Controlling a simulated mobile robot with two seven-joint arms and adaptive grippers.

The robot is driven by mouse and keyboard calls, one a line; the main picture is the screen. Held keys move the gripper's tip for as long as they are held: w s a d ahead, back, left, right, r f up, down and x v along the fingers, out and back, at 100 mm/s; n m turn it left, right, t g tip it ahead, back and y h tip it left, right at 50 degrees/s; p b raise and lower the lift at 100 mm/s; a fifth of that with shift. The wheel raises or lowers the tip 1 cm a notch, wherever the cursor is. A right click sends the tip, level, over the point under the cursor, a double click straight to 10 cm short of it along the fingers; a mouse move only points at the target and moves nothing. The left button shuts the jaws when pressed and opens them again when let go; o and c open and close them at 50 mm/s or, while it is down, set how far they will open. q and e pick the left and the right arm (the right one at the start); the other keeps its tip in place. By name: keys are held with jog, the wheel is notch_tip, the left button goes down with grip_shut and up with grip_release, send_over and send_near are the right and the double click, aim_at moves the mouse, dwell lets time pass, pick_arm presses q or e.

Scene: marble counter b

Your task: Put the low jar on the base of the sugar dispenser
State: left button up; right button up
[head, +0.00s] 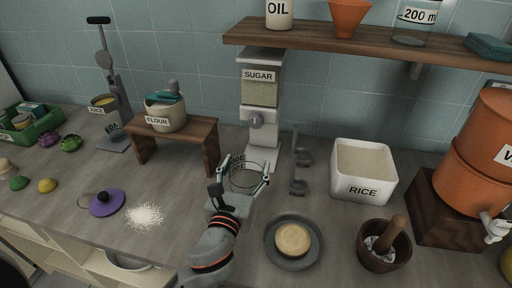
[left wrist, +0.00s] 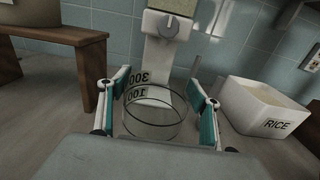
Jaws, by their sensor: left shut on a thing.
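The low jar (head: 247,183) is clear glass with dark measure marks, which also show in the left wrist view (left wrist: 155,134). My left gripper (head: 243,174) is shut around its sides and holds it upright. The white sugar dispenser (head: 261,92) stands against the tiled wall under the shelf. Its pale base (head: 268,155) is just behind and slightly right of the jar in the head view. In the left wrist view the base (left wrist: 158,97) shows behind and through the glass. I cannot tell whether the jar touches the base. My right gripper is out of view.
A wooden stand (head: 194,131) with the flour jar is left of the dispenser. A grey bracket-like item (head: 298,170) and the white rice bin (head: 361,188) are to its right. A plate (head: 271,246) with a round loaf lies in front. The shelf (head: 318,38) overhangs.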

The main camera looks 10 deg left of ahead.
pick_arm(q)
jog(key=w+f, duration=0.1)
jog(key=w, duration=0.4)
jog(key=w+f, duration=0.1)
jog(key=w, duration=0.5)
jog(key=w+f+b, duration=0.1)
jog(key=w, duration=0.5)
jog(key=shift+f, duration=0.3)
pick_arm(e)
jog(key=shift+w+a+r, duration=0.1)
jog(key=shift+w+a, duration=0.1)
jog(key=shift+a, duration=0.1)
pick_arm(q)
jog(key=o, duration=1.3)
jog(key=shift+o, duration=0.2)
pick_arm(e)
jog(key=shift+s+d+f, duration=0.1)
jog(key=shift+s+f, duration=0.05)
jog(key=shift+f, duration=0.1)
